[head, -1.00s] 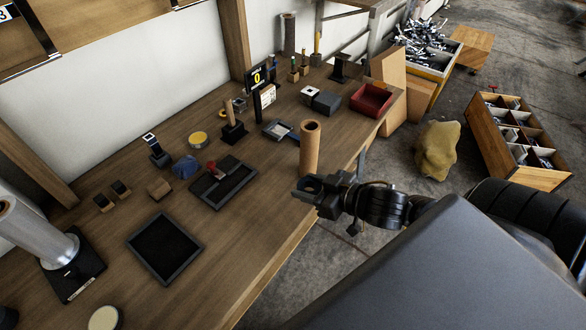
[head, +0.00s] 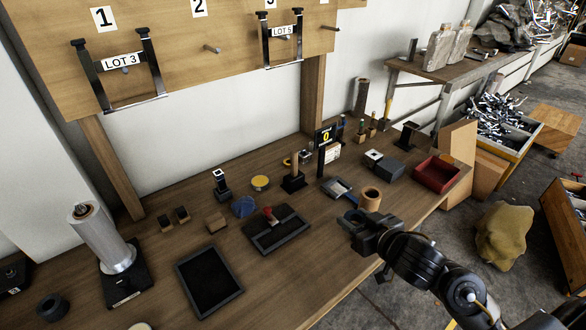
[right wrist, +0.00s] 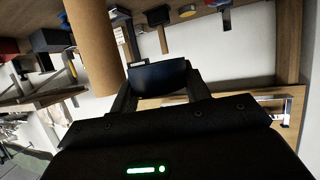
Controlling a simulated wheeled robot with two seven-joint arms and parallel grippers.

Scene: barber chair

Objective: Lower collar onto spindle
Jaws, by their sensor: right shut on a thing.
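My right gripper (head: 352,222) is shut on a dark, curved piece that looks like a collar (right wrist: 158,76). In the right wrist view it sits between the two fingers; the hand hides much of it in the head view. The likely spindle (head: 103,240) is a silver, upright cylinder on a black square base at the left of the bench, far from this gripper. A loose dark ring (head: 52,308) lies near that base. My left gripper is not in view.
A brown tube (head: 371,198) stands just behind my right gripper and also shows close by in the right wrist view (right wrist: 93,45). Black trays (head: 210,281), a stamp and small blocks lie between gripper and spindle. A red bin (head: 437,174) stands at right.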

